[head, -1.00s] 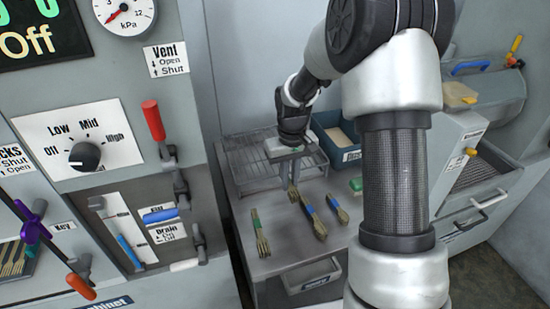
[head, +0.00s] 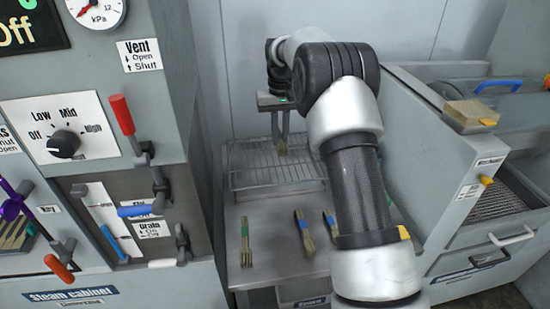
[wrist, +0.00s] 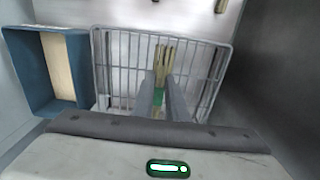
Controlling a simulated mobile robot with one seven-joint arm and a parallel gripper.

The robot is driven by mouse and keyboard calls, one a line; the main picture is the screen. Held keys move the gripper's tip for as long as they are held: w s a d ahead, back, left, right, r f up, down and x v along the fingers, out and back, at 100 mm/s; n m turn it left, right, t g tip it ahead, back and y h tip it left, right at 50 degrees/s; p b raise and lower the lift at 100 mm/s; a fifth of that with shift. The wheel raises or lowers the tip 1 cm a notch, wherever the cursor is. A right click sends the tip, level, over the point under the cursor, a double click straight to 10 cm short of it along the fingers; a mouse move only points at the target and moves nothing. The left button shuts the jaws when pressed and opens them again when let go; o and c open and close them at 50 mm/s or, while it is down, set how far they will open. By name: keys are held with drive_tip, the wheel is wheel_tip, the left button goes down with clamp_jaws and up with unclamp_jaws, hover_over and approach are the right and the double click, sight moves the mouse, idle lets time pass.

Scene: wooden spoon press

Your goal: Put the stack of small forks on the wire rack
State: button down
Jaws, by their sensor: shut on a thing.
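My gripper (head: 281,131) is shut on a stack of forks (head: 281,146), pale wooden in colour with a green band. In the wrist view the stack (wrist: 164,55) sticks out beyond the two grey fingers (wrist: 161,88), tines away from my wrist, and its green band shows between them. The wire rack (head: 250,182) stands on the steel counter. The held forks are over its back half; I cannot tell whether they touch the wires. The rack (wrist: 103,60) also fills the middle of the wrist view, with no other thing seen on it.
Other banded utensil bundles lie on the counter in front of the rack: a green-banded one (head: 246,243), a blue-banded one (head: 304,232) and another partly behind my arm (head: 329,222). A blue bin (wrist: 28,75) stands beside the rack. The steam cabinet (head: 85,285) borders the left.

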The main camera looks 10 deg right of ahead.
sight(279, 169)
drive_tip(key=shift+w+a, duration=0.1)
drive_tip(key=shift+w, duration=0.15)
wheel_tip(279, 169, down, 10)
drive_tip(key=shift+r+b, duration=0.2)
drive_tip(key=shift+b, duration=0.3)
drive_tip(key=shift+f, duration=0.2)
drive_tip(key=c, duration=1.7)
unclamp_jaws()
drive_tip(key=shift+c, duration=0.2)
drive_tip(key=shift+r, duration=0.1)
